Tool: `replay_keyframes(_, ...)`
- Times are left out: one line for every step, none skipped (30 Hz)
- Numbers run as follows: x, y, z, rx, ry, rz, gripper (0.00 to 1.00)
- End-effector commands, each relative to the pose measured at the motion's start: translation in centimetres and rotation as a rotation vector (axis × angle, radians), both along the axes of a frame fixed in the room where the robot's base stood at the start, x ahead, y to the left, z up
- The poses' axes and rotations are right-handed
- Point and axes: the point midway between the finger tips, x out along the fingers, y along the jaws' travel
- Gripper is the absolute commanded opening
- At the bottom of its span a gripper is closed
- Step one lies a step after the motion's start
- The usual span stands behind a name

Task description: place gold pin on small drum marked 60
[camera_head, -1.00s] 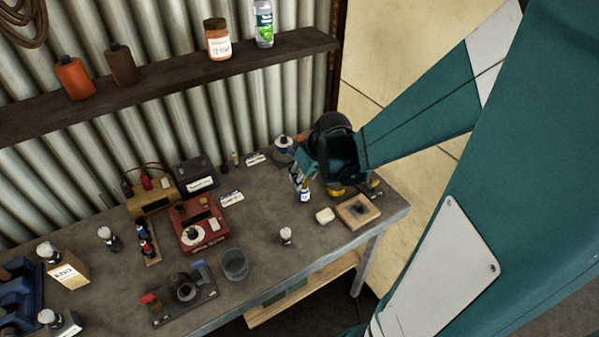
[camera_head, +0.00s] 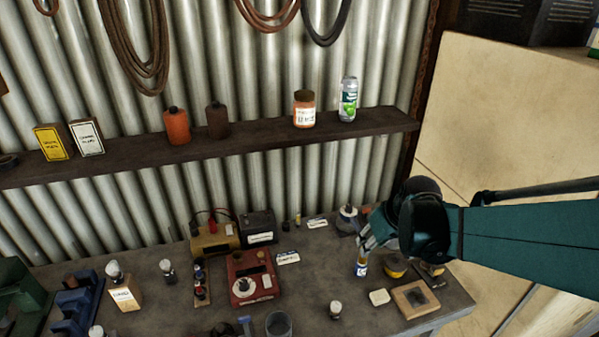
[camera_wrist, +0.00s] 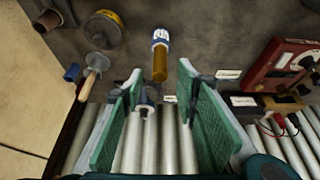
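A gold, amber-looking pin (camera_wrist: 160,66) is in line with a small drum with a blue-and-white band (camera_wrist: 160,38) in the wrist view. The pin appears to stand on the drum, its free end toward my gripper. In the head view the small drum (camera_head: 361,269) stands on the bench just below my gripper (camera_head: 366,241), which partly hides the pin. My gripper (camera_wrist: 160,75) is open in the wrist view. Its green pads are wide apart, one on each side of the pin's line, with visible gaps. The marking on the drum is too small to read.
A grey-blue container (camera_head: 347,219) is behind, near the corrugated wall. A red box (camera_head: 252,278) stands left. Bare bench lies between it and the drum.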

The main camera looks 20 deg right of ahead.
Motion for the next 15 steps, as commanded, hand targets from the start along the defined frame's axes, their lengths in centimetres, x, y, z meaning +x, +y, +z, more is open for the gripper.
replay_keyframes(-0.3,0.0,0.5,0.0,0.0,0.0,0.31)
replay_keyframes(-0.4,0.0,0.8,0.0,0.0,0.0,0.31)
replay_keyframes(-0.5,0.0,1.1,0.0,0.0,0.0,0.31)
replay_keyframes(-0.6,0.0,1.3,0.0,0.0,0.0,0.31)
replay_keyframes(-0.7,0.0,1.6,0.0,0.0,0.0,0.31)
replay_keyframes(-0.9,0.0,1.9,0.0,0.0,0.0,0.31)
replay_keyframes(-0.9,0.0,2.1,0.0,0.0,0.0,0.31)
replay_keyframes(-1.0,0.0,2.3,0.0,0.0,0.0,0.31)
replay_keyframes(-1.1,0.0,2.5,0.0,0.0,0.0,0.31)
replay_keyframes(-1.2,0.0,2.6,0.0,0.0,0.0,0.31)
replay_keyframes(-1.3,0.0,2.8,0.0,0.0,0.0,0.31)
replay_keyframes(-1.3,0.0,3.0,0.0,0.0,0.0,0.31)
replay_keyframes(-1.4,0.0,3.1,0.0,0.0,0.0,0.31)
replay_keyframes(-1.4,0.0,3.2,0.0,0.0,0.0,0.31)
replay_keyframes(-1.5,0.0,3.3,0.0,0.0,0.0,0.31)
